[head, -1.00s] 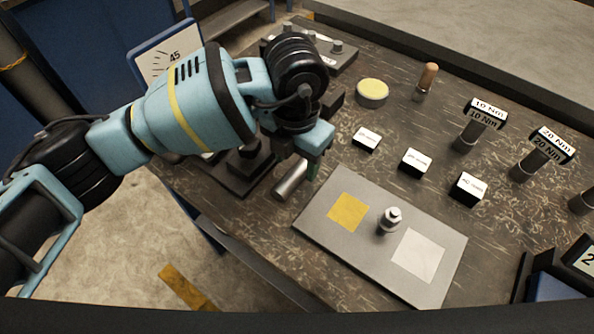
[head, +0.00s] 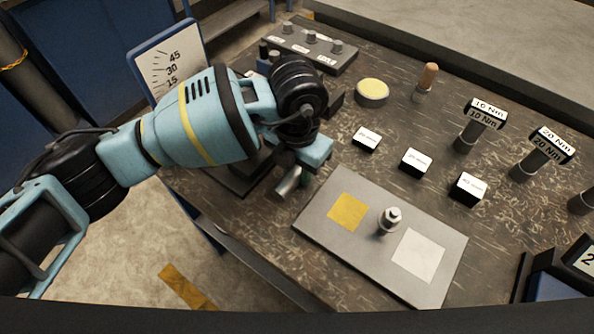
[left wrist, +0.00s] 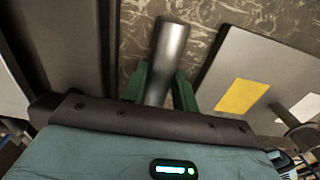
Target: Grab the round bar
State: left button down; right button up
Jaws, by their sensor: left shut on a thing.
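The round bar is a short silvery metal cylinder. In the head view the bar (head: 289,182) shows partly below my left gripper, left of the grey plate. In the left wrist view the bar (left wrist: 170,55) runs up and away between the two green fingers. My left gripper (left wrist: 158,88) is shut on the bar, with a finger along each side. In the head view my left gripper (head: 303,168) hides much of the bar and its own fingertips. My right gripper is not in view.
A grey plate (head: 320,232) with a yellow square, a white square and a metal post lies right of the bar. Several labelled white-topped blocks (head: 367,139) stand behind it. A dark fixture (head: 238,180) is close on the left, near the table's edge.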

aim_at(297, 169)
pick_arm(q)
jog(key=shift+r, duration=0.15)
jog(key=shift+w+r, duration=0.1)
jog(key=shift+r, duration=0.15)
notch_tip(297, 169, up, 3)
jog(key=shift+f, duration=0.1)
jog(key=s, duration=0.5)
jog(key=s+d+r, duration=0.1)
jog(key=s, duration=0.4)
jog(key=s+d, duration=0.1)
jog(key=s, duration=0.4)
jog(key=shift+d+r, duration=0.2)
jog(key=shift+d, duration=0.05)
jog(key=shift+s, duration=0.5)
